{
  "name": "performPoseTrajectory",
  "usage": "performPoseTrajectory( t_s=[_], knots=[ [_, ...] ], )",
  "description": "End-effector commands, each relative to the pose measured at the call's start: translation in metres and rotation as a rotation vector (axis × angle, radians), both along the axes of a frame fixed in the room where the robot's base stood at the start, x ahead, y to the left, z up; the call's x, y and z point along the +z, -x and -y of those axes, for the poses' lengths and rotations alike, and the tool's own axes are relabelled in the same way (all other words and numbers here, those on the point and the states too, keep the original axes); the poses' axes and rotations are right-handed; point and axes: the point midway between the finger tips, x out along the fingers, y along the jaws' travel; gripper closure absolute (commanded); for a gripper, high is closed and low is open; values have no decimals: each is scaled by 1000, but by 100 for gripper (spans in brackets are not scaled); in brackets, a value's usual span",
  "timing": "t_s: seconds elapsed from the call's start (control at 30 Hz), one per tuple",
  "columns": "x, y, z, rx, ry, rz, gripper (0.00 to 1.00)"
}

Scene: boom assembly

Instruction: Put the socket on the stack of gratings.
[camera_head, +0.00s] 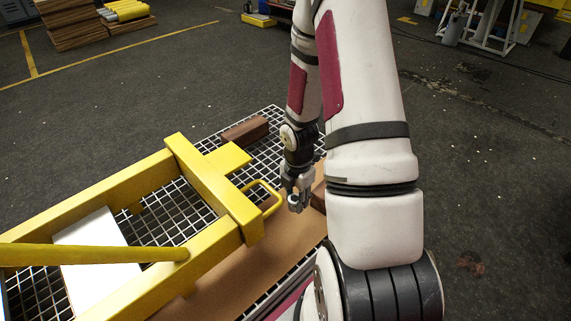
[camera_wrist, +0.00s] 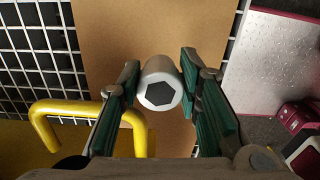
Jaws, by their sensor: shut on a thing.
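The socket (camera_wrist: 160,84) is a short silver cylinder with a dark hexagonal hole. In the wrist view it sits between the green-padded fingers of my gripper (camera_wrist: 161,88), which is shut on it. In the head view my gripper (camera_head: 297,200) points down above the brown board, just right of the yellow handle; the socket is too small there to make out clearly. White wire gratings (camera_head: 180,214) lie under the yellow frame and the board, and show at the upper left of the wrist view (camera_wrist: 38,50). How many are stacked cannot be told.
A yellow frame (camera_head: 212,195) with a looped handle (camera_head: 272,198) stands close left of my gripper. A brown board (camera_head: 235,262) covers part of the gratings. A brown block (camera_head: 245,130) lies near the far edge. Open floor (camera_head: 480,180) lies to the right.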

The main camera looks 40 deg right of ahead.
Motion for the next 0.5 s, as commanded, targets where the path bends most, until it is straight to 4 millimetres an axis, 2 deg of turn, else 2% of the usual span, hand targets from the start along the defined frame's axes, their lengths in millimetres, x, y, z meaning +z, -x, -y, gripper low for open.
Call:
performPoseTrajectory(
  t_s=[0.03, 0.13, 0.27, 0.5],
  knots=[
    [-13, 6, 1, 53, -1, -3, 100],
    [-23, 15, 3, 144, 0, -1, 100],
    [-29, 18, -1, 202, 1, 0, 100],
    [-28, 10, -14, 214, 3, 4, 100]
  ],
)
